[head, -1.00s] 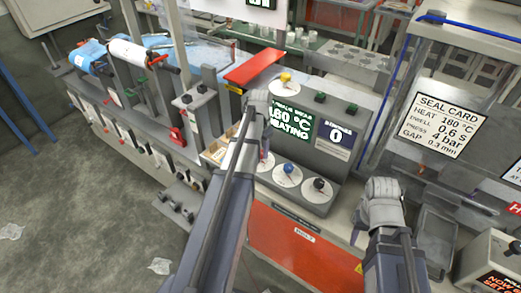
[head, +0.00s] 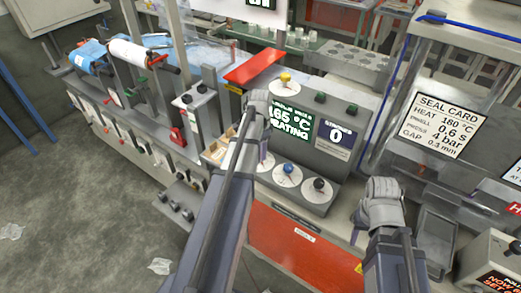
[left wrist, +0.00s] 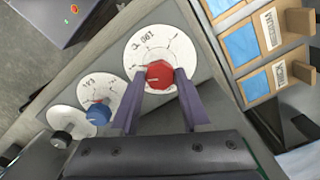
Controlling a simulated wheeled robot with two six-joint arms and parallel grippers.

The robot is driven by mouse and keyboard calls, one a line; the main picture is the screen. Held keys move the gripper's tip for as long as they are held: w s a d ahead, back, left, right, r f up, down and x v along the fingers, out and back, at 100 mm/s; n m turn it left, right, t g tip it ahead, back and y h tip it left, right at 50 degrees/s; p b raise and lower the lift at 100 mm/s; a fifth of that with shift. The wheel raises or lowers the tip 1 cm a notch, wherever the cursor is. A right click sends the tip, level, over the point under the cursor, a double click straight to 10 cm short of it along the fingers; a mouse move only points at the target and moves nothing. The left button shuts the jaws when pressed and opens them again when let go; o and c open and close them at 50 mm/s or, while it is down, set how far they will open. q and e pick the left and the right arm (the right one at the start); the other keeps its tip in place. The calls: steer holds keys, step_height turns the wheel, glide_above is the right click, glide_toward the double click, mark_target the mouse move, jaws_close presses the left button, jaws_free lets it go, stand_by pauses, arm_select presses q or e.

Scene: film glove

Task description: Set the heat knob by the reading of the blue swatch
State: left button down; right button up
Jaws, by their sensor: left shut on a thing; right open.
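My left gripper (left wrist: 157,92) is shut on the red knob (left wrist: 160,73), on a white dial (left wrist: 140,50) marked 100 among other figures. In the head view my left gripper (head: 264,160) is at the left end of the row of dials, and my arm hides most of that knob. The green display (head: 290,122) reads 165 °C and "heating". Blue swatches (left wrist: 242,44) in wooden frames lie beside the panel; their small labels are hard to read. My right gripper (head: 358,228) is open and empty, right of the panel.
A blue knob (head: 289,168) and a black knob (head: 319,184) stand right of the held one. A seal card (head: 437,125) reads heat 180 °C, 0.6 s, 4 bar, 0.3 mm. A grey tray (head: 436,240) is at the right.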

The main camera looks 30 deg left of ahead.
arm_select(q)
steer(key=shift+s, duration=0.1)
steer(key=shift+c, duration=1.9)
jaws_free()
step_height(320, 180, up, 8)
steer(key=p, duration=0.8)
steer(key=shift+f, duration=0.1)
